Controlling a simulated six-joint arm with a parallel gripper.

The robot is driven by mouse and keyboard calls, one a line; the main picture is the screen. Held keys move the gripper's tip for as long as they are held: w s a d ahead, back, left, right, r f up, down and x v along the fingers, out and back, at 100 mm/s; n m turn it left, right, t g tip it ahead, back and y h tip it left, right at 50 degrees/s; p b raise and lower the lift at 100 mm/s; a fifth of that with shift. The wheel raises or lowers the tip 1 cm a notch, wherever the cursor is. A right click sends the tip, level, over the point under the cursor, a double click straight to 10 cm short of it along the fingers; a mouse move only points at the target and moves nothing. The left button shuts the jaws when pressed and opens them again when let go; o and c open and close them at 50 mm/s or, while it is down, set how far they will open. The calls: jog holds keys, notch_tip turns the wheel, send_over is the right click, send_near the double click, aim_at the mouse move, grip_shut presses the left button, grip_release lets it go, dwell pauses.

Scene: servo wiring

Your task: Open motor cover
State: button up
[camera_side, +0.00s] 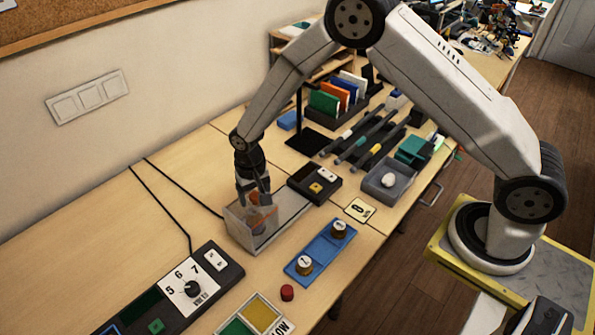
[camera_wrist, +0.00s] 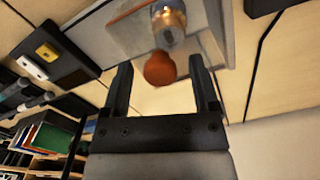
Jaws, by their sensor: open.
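The motor housing (camera_side: 240,234) is a pale box with see-through sides, on the table at centre left. Through it shows a motor (camera_side: 256,222) with a coppery body, blurred by the clear cover. My gripper (camera_side: 254,198) points down over the box, its fingers close to the cover's top. In the wrist view my gripper (camera_wrist: 160,64) is open, one finger on each side of a round orange-brown knob (camera_wrist: 160,70), apart from it. The motor's copper and metal cylinder (camera_wrist: 168,18) shows beyond the knob. Whether the knob belongs to the cover is unclear.
A black box (camera_side: 315,183) with white and yellow switches stands behind right of the housing. A blue plate (camera_side: 321,250) with two round knobs lies at its right front. A black dial panel (camera_side: 180,290) stands at front left. A small red button (camera_side: 287,292) is nearer the edge.

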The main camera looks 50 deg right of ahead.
jog(key=shift+f, duration=0.1)
grip_shut()
dwell(1.4)
